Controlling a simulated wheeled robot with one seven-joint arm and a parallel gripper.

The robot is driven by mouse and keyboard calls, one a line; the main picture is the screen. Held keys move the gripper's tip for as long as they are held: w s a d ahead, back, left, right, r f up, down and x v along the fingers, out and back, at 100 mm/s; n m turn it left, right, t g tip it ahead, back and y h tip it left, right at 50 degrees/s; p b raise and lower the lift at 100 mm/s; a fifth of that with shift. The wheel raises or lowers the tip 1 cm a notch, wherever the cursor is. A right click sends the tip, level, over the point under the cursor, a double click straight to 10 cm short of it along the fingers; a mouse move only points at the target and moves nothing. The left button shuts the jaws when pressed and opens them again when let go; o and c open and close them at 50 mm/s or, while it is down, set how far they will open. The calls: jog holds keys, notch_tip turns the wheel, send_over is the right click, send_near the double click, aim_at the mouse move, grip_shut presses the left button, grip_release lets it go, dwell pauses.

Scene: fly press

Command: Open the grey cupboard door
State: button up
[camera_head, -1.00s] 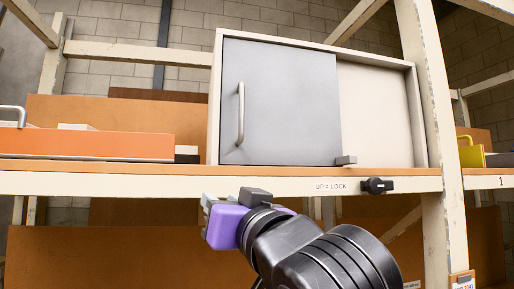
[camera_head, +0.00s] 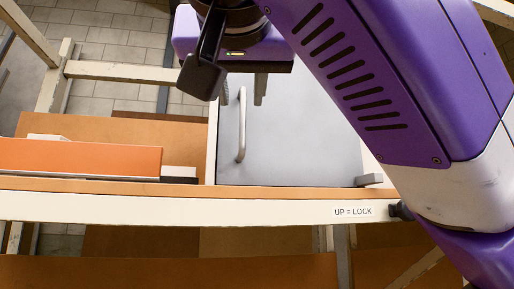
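The grey cupboard door (camera_head: 300,140) stands shut in the left part of a white cupboard (camera_head: 211,145) on the shelf. Its upright pale bar handle (camera_head: 241,125) is near the door's left edge. My gripper (camera_head: 243,95) hangs in front of the door's upper part, at the top of the handle. My arm hides the door's upper right and most of the cupboard's right side.
A small grey block (camera_head: 369,180) sits at the door's lower right corner. A black knob (camera_head: 400,211), partly hidden by my arm, is on the shelf beam beside a label "UP = LOCK" (camera_head: 353,211). An orange box (camera_head: 80,158) lies on the shelf at left.

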aim_at(242, 112)
jog(key=w, duration=0.2)
jog(key=w+p, duration=0.1)
jog(key=w, duration=0.1)
jog(key=w+p, duration=0.1)
jog(key=w, duration=0.1)
jog(key=shift+w+a+r, duration=0.15)
jog(key=shift+a, duration=0.1)
jog(key=shift+w+p, duration=0.3)
jog(key=shift+w, duration=0.4)
grip_shut()
jog(key=shift+a, duration=0.1)
dwell(0.5)
